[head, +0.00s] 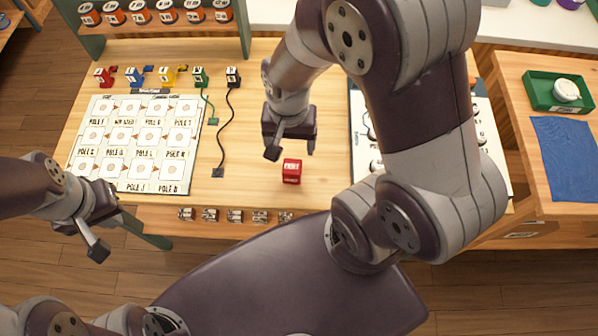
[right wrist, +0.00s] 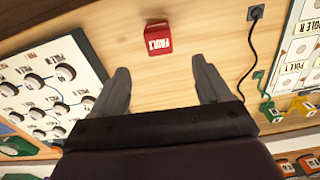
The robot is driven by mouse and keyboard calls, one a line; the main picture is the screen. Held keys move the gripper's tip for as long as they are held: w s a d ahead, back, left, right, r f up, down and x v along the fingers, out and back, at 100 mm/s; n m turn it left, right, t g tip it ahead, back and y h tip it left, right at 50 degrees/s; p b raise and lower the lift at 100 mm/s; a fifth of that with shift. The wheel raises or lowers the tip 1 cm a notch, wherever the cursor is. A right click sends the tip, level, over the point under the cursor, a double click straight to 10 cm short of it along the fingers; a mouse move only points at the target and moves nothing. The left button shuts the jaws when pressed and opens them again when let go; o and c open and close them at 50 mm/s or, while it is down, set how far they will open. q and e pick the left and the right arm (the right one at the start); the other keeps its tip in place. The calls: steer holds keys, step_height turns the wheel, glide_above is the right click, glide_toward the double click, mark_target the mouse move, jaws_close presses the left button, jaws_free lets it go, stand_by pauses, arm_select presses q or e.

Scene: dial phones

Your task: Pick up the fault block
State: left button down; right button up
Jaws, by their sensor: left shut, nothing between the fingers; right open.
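The fault block is a small red cube (head: 292,171) with white lettering, sitting on the wooden table in the head view. In the right wrist view the red block (right wrist: 158,38) lies ahead of the fingers, between their lines and apart from both. My right gripper (head: 290,153) is open and empty, just behind and above the block in the head view; its two fingers also show in the right wrist view (right wrist: 165,88). My left gripper (head: 101,250) is shut and empty, at the lower left, in front of the table's edge.
Another dial board (right wrist: 45,85) lies on the other side of the block, partly hidden by my arm in the head view. Bare table surrounds the block.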

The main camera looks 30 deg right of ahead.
mark_target(292, 166)
step_height(292, 166, down, 11)
steer(key=shift+s+r+b, duration=0.1)
steer(key=shift+r+b, duration=0.1)
steer(key=shift+b, duration=0.1)
steer(key=c, duration=1.1)
steer(key=shift+o, duration=0.2)
steer(key=shift+r, duration=0.1)
